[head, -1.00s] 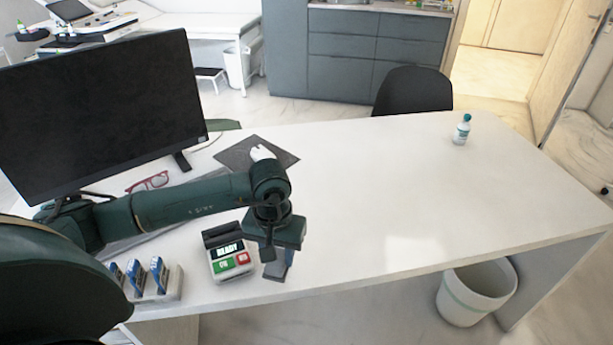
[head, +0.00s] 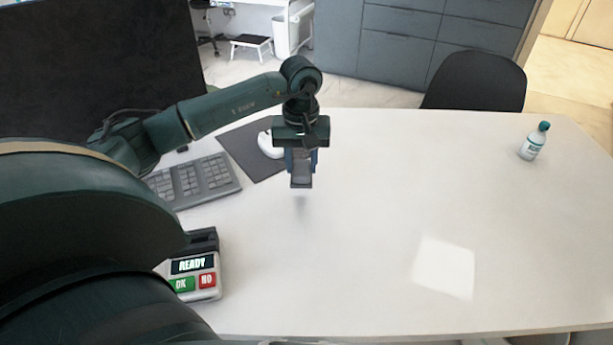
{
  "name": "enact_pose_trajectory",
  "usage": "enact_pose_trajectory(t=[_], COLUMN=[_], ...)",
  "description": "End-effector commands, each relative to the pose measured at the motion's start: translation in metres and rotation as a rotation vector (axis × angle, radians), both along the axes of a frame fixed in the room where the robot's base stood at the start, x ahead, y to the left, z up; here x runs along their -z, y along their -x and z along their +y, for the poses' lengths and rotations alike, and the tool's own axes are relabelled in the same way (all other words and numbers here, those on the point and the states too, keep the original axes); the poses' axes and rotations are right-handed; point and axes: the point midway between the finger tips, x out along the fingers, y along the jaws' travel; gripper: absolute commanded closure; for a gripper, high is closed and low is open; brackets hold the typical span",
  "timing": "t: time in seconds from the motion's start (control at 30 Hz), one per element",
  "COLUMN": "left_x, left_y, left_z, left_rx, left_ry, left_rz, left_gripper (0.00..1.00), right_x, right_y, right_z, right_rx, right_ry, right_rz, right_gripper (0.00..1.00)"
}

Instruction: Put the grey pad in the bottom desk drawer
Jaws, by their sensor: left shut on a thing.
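A dark grey, flat pad (head: 240,142) lies on the desk at the upper middle, beside the keyboard, with a white mouse (head: 269,145) on it. My left gripper (head: 301,172) hangs above the desk by the pad's right edge, pointing down. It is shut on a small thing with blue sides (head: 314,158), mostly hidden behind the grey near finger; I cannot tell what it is. The thing is clear of the desk, with a faint shadow below. No desk drawer shows. My right gripper is not in view.
A card terminal (head: 195,276) reading READY stands at the front left. The keyboard (head: 195,181) and monitor (head: 90,65) are at the left. A bottle (head: 534,141) stands far right, and a black chair (head: 475,82) behind the desk (head: 400,200). The desk's middle is clear.

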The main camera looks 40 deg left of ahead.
Motion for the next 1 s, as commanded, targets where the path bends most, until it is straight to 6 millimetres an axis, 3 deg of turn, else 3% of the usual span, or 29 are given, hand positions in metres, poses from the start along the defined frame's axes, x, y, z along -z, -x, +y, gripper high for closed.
enact_pose_trajectory(t=[0.4,0.77,0.8,1.0], left_x=[0.046,0.052,0.051,0.05], left_y=[0.0,0.0,0.0,0.0], left_z=[-0.001,0.0,0.0,0.0], left_rx=[0.001,0.002,0.002,0.002], left_ry=[0.001,0.0,0.0,0.0], left_rz=[0.001,-0.002,-0.002,-0.001], left_gripper=[0.86,0.86,0.63,0.47], right_x=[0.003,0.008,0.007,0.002], right_y=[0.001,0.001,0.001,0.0], right_z=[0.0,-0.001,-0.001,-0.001], right_rx=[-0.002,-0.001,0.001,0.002], right_ry=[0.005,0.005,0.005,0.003], right_rz=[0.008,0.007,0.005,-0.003], right_gripper=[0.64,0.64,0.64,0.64])
